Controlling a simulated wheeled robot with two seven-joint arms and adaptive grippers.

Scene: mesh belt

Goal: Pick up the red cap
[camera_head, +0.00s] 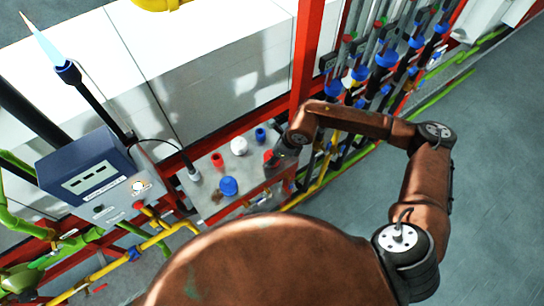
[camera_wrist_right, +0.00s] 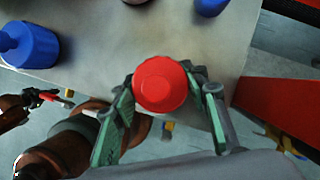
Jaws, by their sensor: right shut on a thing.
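The red cap (camera_wrist_right: 161,83) sits between the two green-and-dark fingers of my right gripper (camera_wrist_right: 162,100) in the right wrist view. The fingers are shut on its sides, and its round top faces the camera. In the head view the red cap (camera_head: 268,157) shows at the tip of my right gripper (camera_head: 277,160), near the right end of the grey shelf. The gripper hides part of it. I cannot tell whether the cap touches the shelf.
The grey shelf (camera_head: 205,203) also holds another red piece (camera_head: 217,160), a white round piece (camera_head: 239,146) and blue caps (camera_head: 228,186) (camera_head: 260,134). A red post (camera_head: 306,50) rises close by. Pipes and blue-handled valves (camera_head: 386,59) stand at the right. A meter box (camera_head: 88,168) stands left.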

